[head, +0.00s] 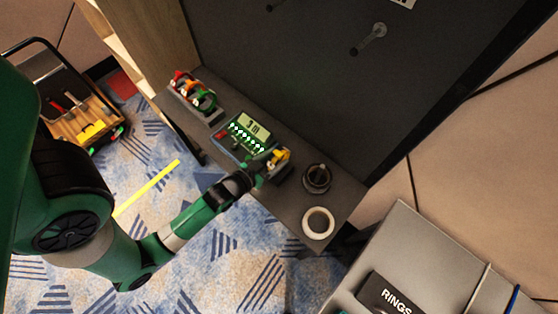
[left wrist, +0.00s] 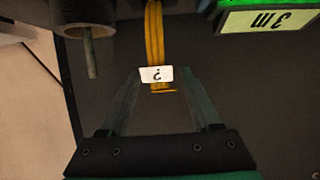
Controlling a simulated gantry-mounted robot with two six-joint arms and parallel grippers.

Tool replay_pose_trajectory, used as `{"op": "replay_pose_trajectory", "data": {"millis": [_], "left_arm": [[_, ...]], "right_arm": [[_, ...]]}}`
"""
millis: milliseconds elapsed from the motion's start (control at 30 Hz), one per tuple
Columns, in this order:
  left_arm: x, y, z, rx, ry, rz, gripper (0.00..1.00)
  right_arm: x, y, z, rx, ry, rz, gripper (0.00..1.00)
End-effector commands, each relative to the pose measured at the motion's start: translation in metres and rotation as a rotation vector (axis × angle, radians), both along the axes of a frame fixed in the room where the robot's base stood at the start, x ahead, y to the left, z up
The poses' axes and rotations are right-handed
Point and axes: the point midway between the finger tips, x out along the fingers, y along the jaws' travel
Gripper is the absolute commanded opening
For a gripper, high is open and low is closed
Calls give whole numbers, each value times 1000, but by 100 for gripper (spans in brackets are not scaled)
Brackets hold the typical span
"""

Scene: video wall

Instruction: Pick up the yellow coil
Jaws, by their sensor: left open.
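The yellow coil (head: 279,158) sits on the dark shelf, just right of a device with green lights. In the left wrist view the yellow coil (left wrist: 154,32) hangs as a bundle of strands with a white tag (left wrist: 157,74) bearing a question mark. My left gripper (head: 260,174) is close to the coil on its near side. In the left wrist view the left gripper (left wrist: 162,80) is open, its fingers either side of the tag. I cannot tell whether they touch the coil. My right gripper is not in view.
The device (head: 247,134) shows "3 m". Red, orange and green coils (head: 194,92) sit further left on the shelf. A dark round spool (head: 316,178) and a white tape roll (head: 318,223) stand to the right. A dark panel (head: 310,80) rises behind. A "RINGS" box (head: 385,295) is at lower right.

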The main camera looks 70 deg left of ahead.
Motion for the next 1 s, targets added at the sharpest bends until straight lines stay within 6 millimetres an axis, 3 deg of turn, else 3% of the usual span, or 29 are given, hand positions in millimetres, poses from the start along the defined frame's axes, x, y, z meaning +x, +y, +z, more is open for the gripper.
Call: {"op": "replay_pose_trajectory", "data": {"millis": [300, 567, 933, 1000], "left_arm": [[36, 21, -20, 0, -1, 0, 64], [41, 23, -20, 0, 0, 0, 64], [41, 23, -20, 0, 0, 0, 1], [41, 23, -20, 0, 0, 0, 0]], "right_arm": [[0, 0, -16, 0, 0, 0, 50], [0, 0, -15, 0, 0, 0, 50], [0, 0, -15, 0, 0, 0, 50], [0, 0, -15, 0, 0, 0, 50]]}}
